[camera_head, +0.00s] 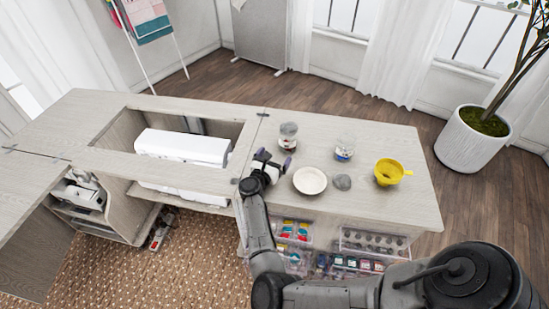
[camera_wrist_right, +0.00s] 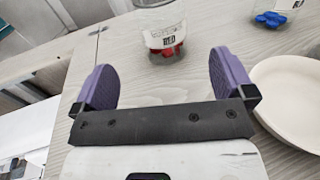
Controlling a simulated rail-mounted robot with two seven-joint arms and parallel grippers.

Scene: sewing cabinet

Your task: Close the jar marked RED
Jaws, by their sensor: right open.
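Two clear glass jars stand upright on the cabinet top. The left jar (camera_head: 288,135) holds red bits, which show low in it in the right wrist view (camera_wrist_right: 163,30). The right jar (camera_head: 345,148) holds blue bits, and part of it shows at the top right of the wrist view (camera_wrist_right: 272,18). I cannot tell whether either jar has a lid on. My right gripper (camera_head: 274,160) is open and empty, its purple fingers (camera_wrist_right: 162,65) apart, just in front of the left jar. My left gripper is out of view.
A shallow white dish (camera_head: 310,181) lies right of my right gripper, beside a grey stone-like lump (camera_head: 343,182). A yellow funnel-like cup (camera_head: 389,172) stands farther right. A white machine (camera_head: 182,147) sits in the cabinet opening at left. Clear drawers (camera_head: 375,243) are below.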

